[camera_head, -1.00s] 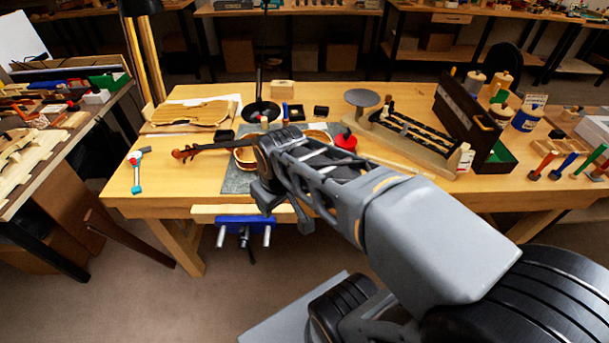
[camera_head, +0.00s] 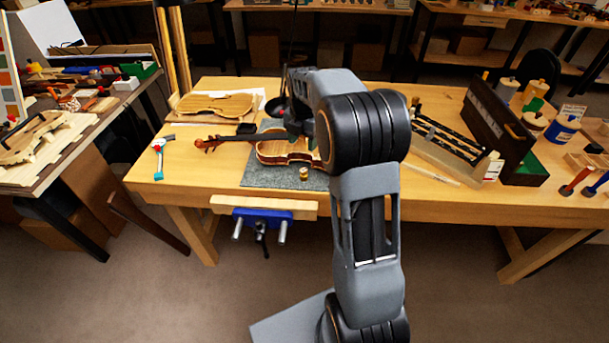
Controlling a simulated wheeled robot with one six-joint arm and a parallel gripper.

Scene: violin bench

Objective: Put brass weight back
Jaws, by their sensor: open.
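A small brass weight (camera_head: 304,174) stands on the grey mat (camera_head: 262,176), in front of the violin (camera_head: 275,152), close to the bench's front edge. My gripper (camera_head: 294,130) is beyond the weight, over the far part of the violin, and is apart from the weight. It is open; its fingertips are small and partly hidden by my arm. My arm also hides the right part of the violin and the middle of the bench behind it.
A violin plate (camera_head: 217,104) lies at the back left and a small hammer (camera_head: 160,157) at the left. A blue vise (camera_head: 262,215) is on the front edge.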

